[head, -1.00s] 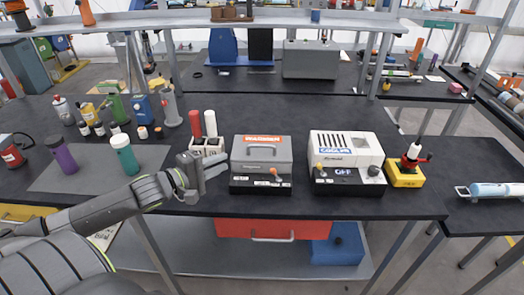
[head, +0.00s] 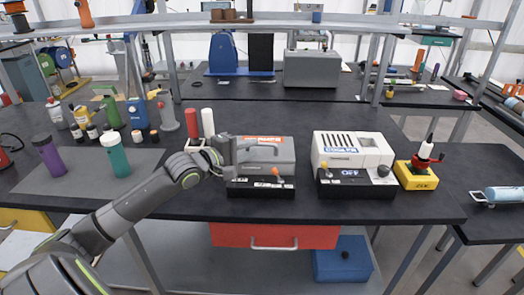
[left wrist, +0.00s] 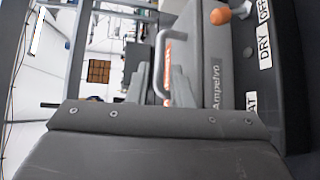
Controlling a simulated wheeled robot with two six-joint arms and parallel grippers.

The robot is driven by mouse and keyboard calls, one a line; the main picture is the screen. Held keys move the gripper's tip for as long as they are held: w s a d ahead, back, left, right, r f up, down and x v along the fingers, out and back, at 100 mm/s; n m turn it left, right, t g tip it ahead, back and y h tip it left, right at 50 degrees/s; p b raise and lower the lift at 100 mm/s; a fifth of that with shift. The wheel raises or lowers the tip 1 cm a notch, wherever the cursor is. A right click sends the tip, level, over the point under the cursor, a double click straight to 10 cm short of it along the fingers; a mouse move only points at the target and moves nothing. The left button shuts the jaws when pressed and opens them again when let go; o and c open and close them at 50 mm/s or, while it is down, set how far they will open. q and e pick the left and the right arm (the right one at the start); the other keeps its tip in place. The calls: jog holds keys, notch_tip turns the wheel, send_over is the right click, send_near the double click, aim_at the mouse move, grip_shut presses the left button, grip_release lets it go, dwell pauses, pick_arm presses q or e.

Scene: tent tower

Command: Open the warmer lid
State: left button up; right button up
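The warmer (head: 283,157) is a grey box with an orange label on its lid and a black front panel with an orange knob. Its lid looks shut. The lid handle (head: 262,146) is a grey bar; in the left wrist view the handle (left wrist: 161,58) shows close ahead of the fingers. My left gripper (head: 236,157) is at the warmer's left side, by the handle's left end. In the left wrist view its fingers (left wrist: 164,86) look apart, with the handle seen between them; contact cannot be told. My right gripper is not in view.
A white cooler (head: 350,150) stands right of the warmer, then a yellow block with a red device (head: 416,176). A white holder with red and white cylinders (head: 208,123) is just behind my left gripper. Bottles stand at left. The bench behind the warmer is clear.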

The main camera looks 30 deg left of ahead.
aim_at(260, 145)
pick_arm(q)
jog(key=shift+x, duration=2.45)
jog(key=shift+c, duration=0.2)
grip_shut()
